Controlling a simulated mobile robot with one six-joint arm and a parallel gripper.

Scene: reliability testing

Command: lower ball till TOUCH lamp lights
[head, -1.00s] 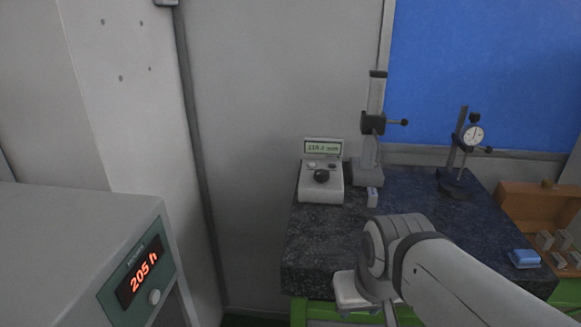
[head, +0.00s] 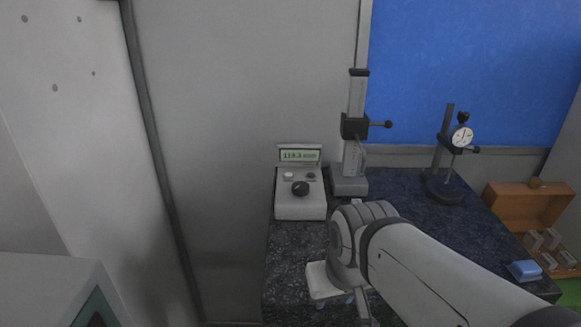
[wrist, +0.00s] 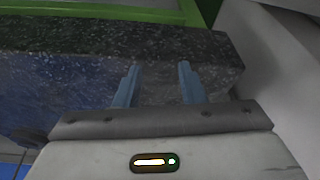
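A height gauge (head: 355,130) with a grey column, dark carriage and side knob stands upright at the back of the dark granite plate (head: 400,190). Its ball is too small or hidden to make out. Left of it is a grey control box (head: 300,205) with a black knob (head: 300,188) and a green display (head: 299,155), seemingly reading about 119.3 mm. Two small round parts sit above the knob, one pale, one dark; I see no lit TOUCH lamp. My gripper (wrist: 159,68) is open and empty over the plate's edge, apart from box and gauge.
A dial indicator stand (head: 445,165) stands at the back right. A blue block (head: 524,270) lies at the plate's right edge, near an open wooden case (head: 530,205) of metal blocks. A grey cabinet (head: 50,285) is at lower left. My arm covers the plate's front middle.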

